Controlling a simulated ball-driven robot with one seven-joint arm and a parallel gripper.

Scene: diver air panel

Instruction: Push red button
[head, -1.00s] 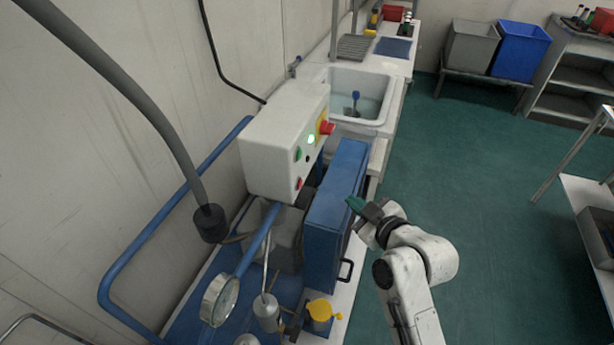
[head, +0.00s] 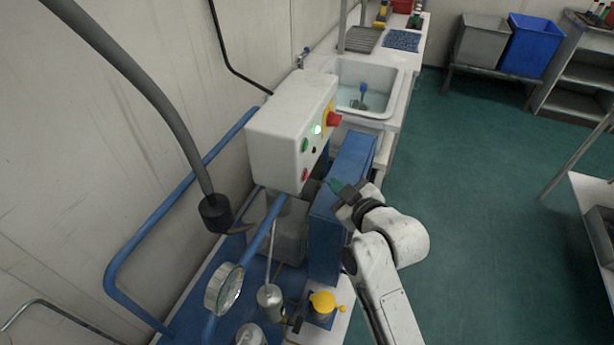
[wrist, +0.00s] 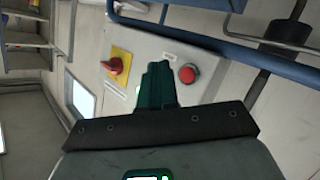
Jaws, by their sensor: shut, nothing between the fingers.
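The white control box (head: 285,135) hangs by the wall. On its right-hand face the round red button (head: 305,174) sits at the lower near end, below a green button (head: 305,145). The red button also shows in the wrist view (wrist: 188,74), just right of my fingertips. My gripper (head: 334,184), with green fingers, is shut and empty. It is a little right of the red button and apparently apart from it. In the wrist view my fingers (wrist: 157,84) cover the middle of the panel.
A red rotary switch (head: 333,119) on a yellow plate and a lit green lamp (head: 317,129) share the panel. A blue upright case (head: 330,235) stands below my gripper. A gauge (head: 223,288) and a yellow-capped fitting (head: 322,303) are nearer. The green floor at right is open.

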